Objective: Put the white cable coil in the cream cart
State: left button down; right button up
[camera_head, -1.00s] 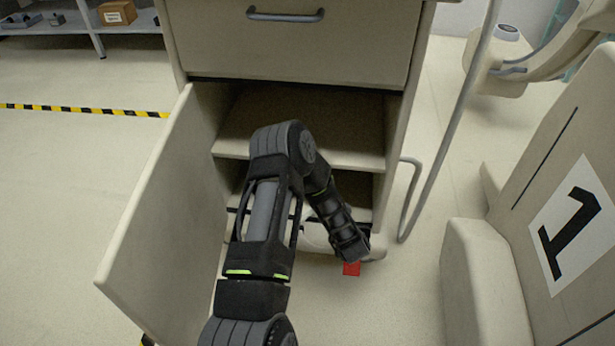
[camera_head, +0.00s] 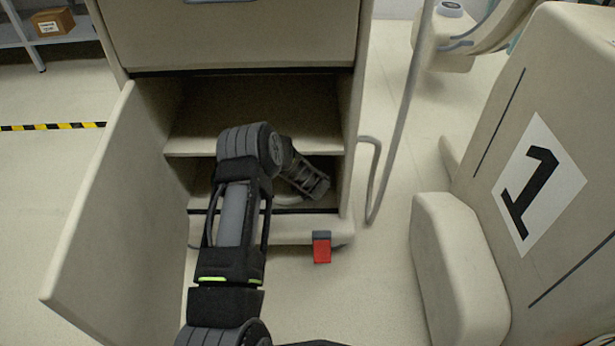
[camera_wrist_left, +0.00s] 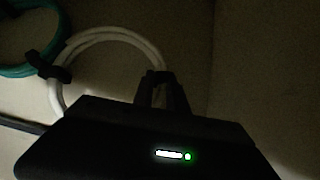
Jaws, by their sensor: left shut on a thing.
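The cream cart (camera_head: 230,40) stands ahead with its door (camera_head: 105,210) swung open to the left. Two open levels show inside, split by a shelf (camera_head: 255,146). My left arm reaches into the lower level; its fingertips are hidden in the head view. In the left wrist view my left gripper (camera_wrist_left: 162,88) is shut on the white cable coil (camera_wrist_left: 100,36), at the coil's right side. The coil is a round loop with a dark tie on its left. Whether it rests on the compartment floor I cannot tell. My right gripper is out of view.
A teal cable coil (camera_wrist_left: 45,55) lies beside the white one. A red pedal (camera_head: 321,248) sits at the cart's base. A grey bent tube (camera_head: 375,185) stands right of the cart, and a cream panel marked 1 (camera_head: 540,180) is at the right.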

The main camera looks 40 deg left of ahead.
pick_arm(q)
jog(key=w+a, duration=0.2)
jog(key=w, duration=0.1)
jog(key=shift+a+b, duration=0.25)
jog(key=shift+b, duration=0.15)
jog(key=shift+f+b, duration=0.5)
jog(key=shift+f, duration=0.25)
jog(key=shift+s, duration=0.1)
jog(key=shift+f, duration=0.1)
jog(key=c, duration=1.3)
grip_release()
